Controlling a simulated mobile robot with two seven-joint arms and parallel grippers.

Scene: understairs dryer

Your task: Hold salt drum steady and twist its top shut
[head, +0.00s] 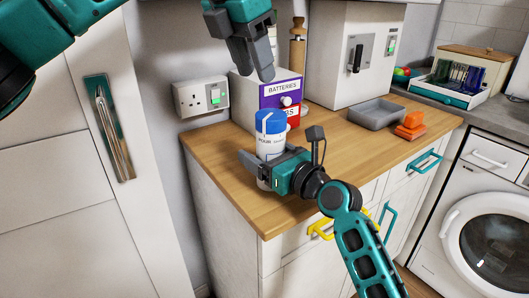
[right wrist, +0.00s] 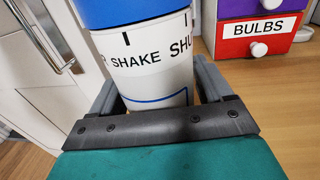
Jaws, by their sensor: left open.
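The salt drum (head: 269,146) stands upright on the wooden worktop near its left end, a white cylinder with a blue top (head: 270,122). In the right wrist view the white band of the drum (right wrist: 150,62) reads "SHAKE" and part of another word, with black tick marks below the blue top (right wrist: 115,12). My right gripper (head: 262,168) is shut on the drum's lower body, one finger on each side. My left gripper (head: 254,72) is open and empty, pointing down above the drum and apart from it.
A small drawer box labelled BATTERIES (head: 283,92) stands close behind the drum; its red BULBS drawer (right wrist: 252,40) shows in the right wrist view. A wooden mill (head: 297,45), grey tray (head: 375,114) and orange item (head: 410,126) are farther along. A wall socket (head: 202,97) is at left.

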